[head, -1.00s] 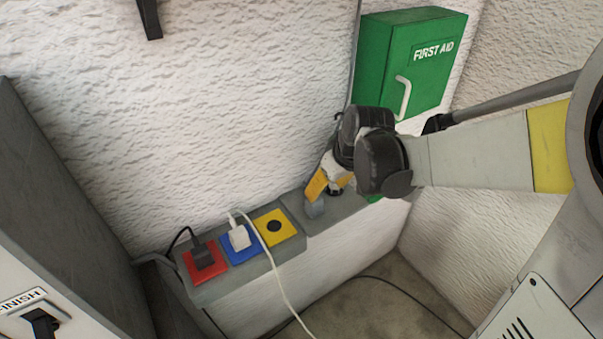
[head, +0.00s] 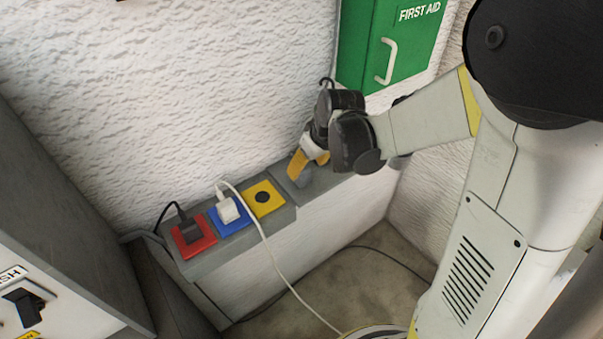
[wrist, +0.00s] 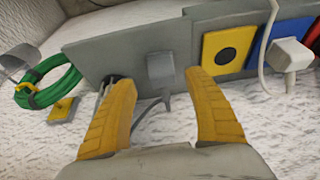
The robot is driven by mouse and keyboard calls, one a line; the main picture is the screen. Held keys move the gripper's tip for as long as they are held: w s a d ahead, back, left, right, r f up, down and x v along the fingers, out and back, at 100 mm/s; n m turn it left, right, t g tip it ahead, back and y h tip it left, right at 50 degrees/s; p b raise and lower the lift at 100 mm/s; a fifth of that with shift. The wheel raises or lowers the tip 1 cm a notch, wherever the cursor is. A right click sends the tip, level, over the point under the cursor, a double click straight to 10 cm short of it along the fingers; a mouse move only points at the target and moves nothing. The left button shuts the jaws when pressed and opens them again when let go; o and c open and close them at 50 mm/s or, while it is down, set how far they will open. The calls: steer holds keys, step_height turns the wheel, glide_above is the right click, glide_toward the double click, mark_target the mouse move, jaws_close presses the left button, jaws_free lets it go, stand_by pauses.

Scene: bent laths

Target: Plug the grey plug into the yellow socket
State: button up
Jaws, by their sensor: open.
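The grey plug (wrist: 161,68) sits on the grey ledge, with a grey cable hanging from it. It also shows in the head view (head: 304,178), partly hidden by my gripper. My gripper (wrist: 158,78) is open, its two yellow fingers spread to either side of the plug's line. In the head view my gripper (head: 307,164) is low over the ledge, close to the plug; I cannot tell if it touches. The yellow socket (head: 263,208) is an empty yellow square with a round black opening, left of the plug. In the wrist view the yellow socket (wrist: 241,46) is right of the plug.
A blue socket holds a white plug (head: 229,210), whose white cable crosses the ledge front. A red socket holds a black plug (head: 190,232). A green first aid box (head: 391,45) hangs above. A green cable coil (wrist: 47,84) hangs left in the wrist view.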

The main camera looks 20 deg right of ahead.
mark_target(304, 169)
steer(key=b+x, duration=0.1)
steer(key=x, duration=0.4)
steer(key=shift+a+r, duration=0.1)
steer(key=shift+a, duration=0.05)
steer(key=c, duration=1.2)
